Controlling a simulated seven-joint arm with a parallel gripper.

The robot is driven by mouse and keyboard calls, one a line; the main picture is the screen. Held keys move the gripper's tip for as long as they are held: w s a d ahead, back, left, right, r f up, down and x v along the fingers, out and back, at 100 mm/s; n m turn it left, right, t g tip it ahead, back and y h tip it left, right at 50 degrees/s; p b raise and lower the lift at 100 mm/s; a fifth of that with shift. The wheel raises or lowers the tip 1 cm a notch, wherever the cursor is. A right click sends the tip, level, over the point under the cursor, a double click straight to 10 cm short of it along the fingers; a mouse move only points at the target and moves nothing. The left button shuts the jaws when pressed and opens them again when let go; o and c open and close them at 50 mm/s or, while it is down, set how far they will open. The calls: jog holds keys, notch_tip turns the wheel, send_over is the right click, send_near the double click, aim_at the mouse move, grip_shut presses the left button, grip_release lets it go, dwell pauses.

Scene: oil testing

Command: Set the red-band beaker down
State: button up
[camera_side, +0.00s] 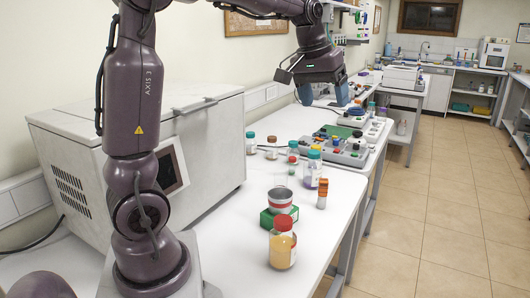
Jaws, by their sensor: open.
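A short cup-like beaker with a red band (280,199) stands upright in the near middle of the white bench. It appears to rest on a green block (268,220), partly hidden behind a jar. My gripper (324,96) is in the upper middle of the view, farther along the bench and well away from the beaker. Its two blue-grey fingers point down and are spread apart. I see nothing between them.
A red-lidded jar of yellow liquid (283,246) stands just in front of the beaker. An orange-brown vial (322,194) and a teal-lidded bottle (313,168) stand behind it. A large white box-shaped machine (215,145) fills the left. The bench's near front is clear.

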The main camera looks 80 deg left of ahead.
jog(key=s+d+f+m+t, duration=0.2)
jog(key=s+d+f+m, duration=0.2)
jog(key=s+d, duration=1.1)
jog(key=s+m, duration=0.2)
jog(key=m, duration=0.1)
jog(key=shift+d+f+m, duration=0.2)
jog(key=shift+d+m, duration=0.2)
